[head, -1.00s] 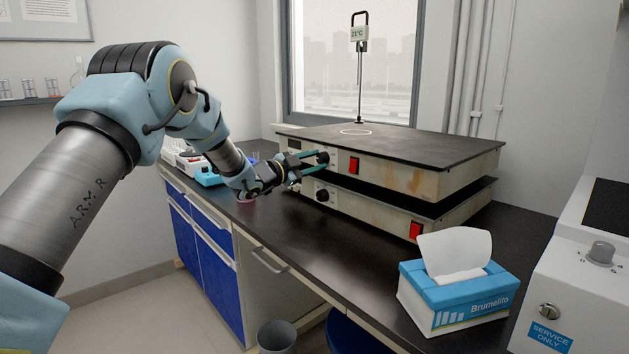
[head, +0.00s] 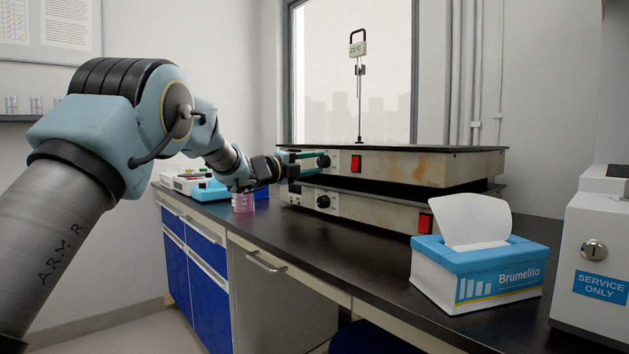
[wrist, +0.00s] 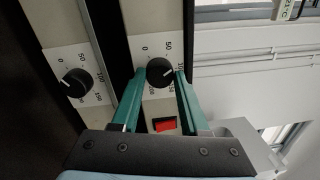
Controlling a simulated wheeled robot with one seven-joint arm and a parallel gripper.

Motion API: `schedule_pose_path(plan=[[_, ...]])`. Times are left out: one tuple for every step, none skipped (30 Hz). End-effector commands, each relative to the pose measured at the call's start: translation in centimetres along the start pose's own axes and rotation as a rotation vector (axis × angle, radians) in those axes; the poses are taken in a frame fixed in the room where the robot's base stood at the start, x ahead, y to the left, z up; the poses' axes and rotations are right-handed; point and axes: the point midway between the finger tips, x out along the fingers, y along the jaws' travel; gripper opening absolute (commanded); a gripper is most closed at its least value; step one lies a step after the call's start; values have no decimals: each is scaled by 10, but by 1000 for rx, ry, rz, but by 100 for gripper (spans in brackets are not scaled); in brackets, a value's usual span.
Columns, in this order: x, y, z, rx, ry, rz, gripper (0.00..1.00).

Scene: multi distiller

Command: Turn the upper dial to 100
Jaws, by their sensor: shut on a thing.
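The upper dial (head: 324,161) is a black knob on the front of the upper hotplate (head: 420,166). In the wrist view the upper dial (wrist: 160,72) sits between the two green fingers of my gripper (wrist: 160,74), which is shut on it. Its white mark points right and slightly up, toward the partly covered 100 label. The right finger hides part of the scale. In the head view my gripper (head: 318,163) reaches the dial from the left. The lower dial (head: 323,202) is on the lower hotplate (head: 380,212); it also shows in the wrist view (wrist: 76,82).
Red switches sit right of the dials, on the upper plate (head: 356,164) and lower plate (head: 425,222). A tissue box (head: 480,275) stands at the bench's front right. A pink beaker (head: 242,203) is under my wrist. The bench (head: 310,245) is clear in front of the hotplates.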

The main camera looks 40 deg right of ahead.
Motion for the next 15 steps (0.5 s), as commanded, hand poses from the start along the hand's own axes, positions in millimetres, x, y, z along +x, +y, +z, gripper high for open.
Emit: schedule_pose_path(plan=[[-1, 7, -2, 47, 3, -1, 0], [0, 7, -2, 75, 5, -1, 0], [0, 7, -2, 112, 8, -2, 0], [0, 7, -2, 140, 10, -3, 0], [0, 7, -2, 165, 12, -3, 0], [0, 6, -2, 202, 14, -3, 0], [0, 6, -2, 227, 16, -3, 0], [0, 6, -1, 252, 18, -3, 0], [0, 6, -1, 283, 19, -4, 0], [0, 6, -1, 306, 21, -4, 0], [0, 6, -1, 329, 23, -5, 0], [0, 5, -1, 356, 25, -5, 0], [0, 5, -1, 376, 26, -5, 0], [0, 5, -1, 394, 27, -5, 0], [0, 4, 0, 418, 28, -6, 0]])
